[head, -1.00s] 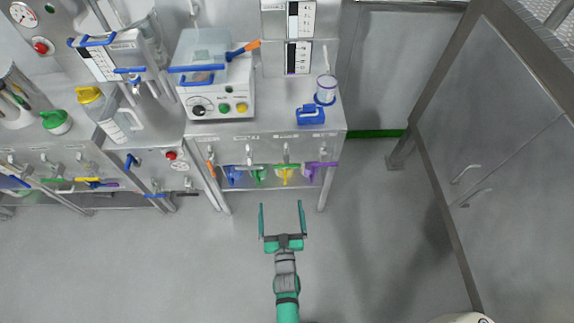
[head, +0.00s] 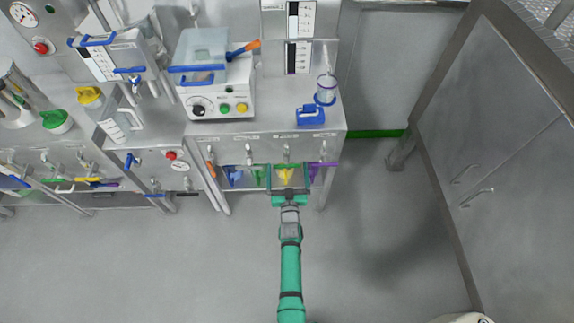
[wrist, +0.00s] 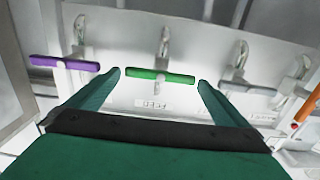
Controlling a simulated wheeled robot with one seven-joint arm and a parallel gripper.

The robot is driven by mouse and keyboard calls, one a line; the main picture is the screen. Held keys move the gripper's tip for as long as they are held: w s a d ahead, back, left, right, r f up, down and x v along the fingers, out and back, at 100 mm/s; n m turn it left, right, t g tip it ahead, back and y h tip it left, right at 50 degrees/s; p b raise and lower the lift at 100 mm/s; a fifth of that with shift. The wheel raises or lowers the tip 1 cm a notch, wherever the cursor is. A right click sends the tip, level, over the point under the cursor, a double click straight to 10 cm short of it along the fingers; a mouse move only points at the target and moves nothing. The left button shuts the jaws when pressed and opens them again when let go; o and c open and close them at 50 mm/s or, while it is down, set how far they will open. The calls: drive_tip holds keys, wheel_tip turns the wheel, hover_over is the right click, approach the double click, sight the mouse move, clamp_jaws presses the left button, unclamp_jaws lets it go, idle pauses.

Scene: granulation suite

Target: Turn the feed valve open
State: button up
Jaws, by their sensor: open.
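The wrist view shows a valve with a green bar handle (wrist: 160,76) on a pale panel, the bar lying across the picture. A small upside-down label (wrist: 152,104) sits close by; it may read FEED, but it is blurred. My gripper (wrist: 159,79) is open and empty, its two fingers on either side of the green bar with a gap at each end. In the head view my gripper (head: 288,170) is at the front of the steel bench, over a yellow item (head: 285,174). The green handle is hard to make out there.
On the bench stand a boxy machine (head: 214,82), a blue block (head: 310,115) and a clear cup (head: 326,89). The floor (head: 180,265) is clear.

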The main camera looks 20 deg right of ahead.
sight(287, 163)
drive_tip(key=shift+x, duration=1.15)
drive_tip(key=shift+c, duration=0.3)
drive_tip(key=c, duration=0.9)
drive_tip(key=shift+o, duration=0.2)
